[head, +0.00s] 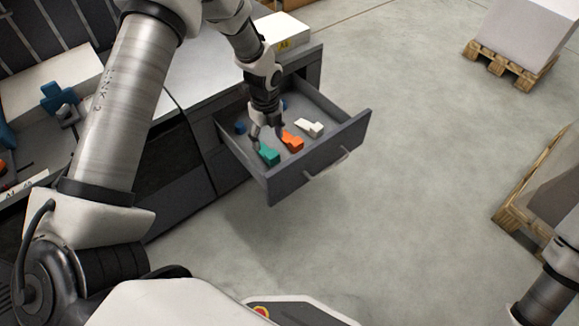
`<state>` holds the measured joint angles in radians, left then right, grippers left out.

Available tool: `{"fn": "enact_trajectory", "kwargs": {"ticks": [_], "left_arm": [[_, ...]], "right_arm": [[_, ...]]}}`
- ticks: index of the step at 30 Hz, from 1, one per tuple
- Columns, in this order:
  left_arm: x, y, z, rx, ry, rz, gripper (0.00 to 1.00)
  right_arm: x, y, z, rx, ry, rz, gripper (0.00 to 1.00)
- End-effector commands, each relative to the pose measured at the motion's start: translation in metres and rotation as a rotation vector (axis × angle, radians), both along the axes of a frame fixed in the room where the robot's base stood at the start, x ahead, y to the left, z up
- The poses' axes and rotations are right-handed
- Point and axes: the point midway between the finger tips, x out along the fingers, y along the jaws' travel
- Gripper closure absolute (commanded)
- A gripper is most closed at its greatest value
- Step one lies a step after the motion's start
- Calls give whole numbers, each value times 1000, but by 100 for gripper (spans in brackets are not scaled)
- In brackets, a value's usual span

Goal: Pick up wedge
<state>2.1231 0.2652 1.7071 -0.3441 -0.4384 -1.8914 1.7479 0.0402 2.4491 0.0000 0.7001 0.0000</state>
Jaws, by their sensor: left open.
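An open grey drawer (312,182) holds several small pieces. A teal piece (269,155), an orange piece (292,142) and a white piece (310,128) lie in a row inside it, and each looks somewhat wedge-shaped. I cannot tell which one is the wedge. My left gripper (268,139) points down into the drawer. It is open, with its fingertips close above the teal piece and just left of the orange one. Whether it touches either is too small to tell. My right gripper is outside the picture; only part of that arm shows at the lower right.
Blue pieces (240,128) lie at the drawer's back, partly hidden by my arm. A grey cabinet top (205,75) carries a white box (283,32). Loaded pallets (508,66) stand at the right. The floor between is clear.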

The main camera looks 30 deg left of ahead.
Motion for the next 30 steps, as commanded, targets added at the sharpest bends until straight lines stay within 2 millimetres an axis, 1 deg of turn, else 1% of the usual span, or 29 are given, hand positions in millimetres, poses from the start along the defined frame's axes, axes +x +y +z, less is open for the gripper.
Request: {"fn": "enact_trajectory", "kwargs": {"ticks": [1,4,11,15,17,19,24,25,26,27,29,30], "left_arm": [[3,0,-10,-2,-11,3,33],[5,0,-14,-1,-18,3,33],[5,-1,-42,-2,-15,5,33],[7,-3,-71,-1,-16,4,33],[6,-2,-79,-1,-16,4,33],[6,-2,-83,-2,-17,4,33],[6,-3,-81,-2,-18,4,33],[6,-3,-81,-2,-17,4,37],[6,-3,-81,-2,-17,4,48],[6,-3,-81,-2,-17,4,62],[6,-3,-81,-2,-17,4,83],[6,-3,-81,-2,-17,4,97]], "right_arm": [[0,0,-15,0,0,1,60],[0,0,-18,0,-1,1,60],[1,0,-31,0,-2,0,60],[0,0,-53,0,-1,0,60],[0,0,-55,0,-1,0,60],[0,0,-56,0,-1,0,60],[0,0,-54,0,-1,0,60],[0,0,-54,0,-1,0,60],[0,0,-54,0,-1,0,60],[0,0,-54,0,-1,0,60],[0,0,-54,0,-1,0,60],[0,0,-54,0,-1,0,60]]}}
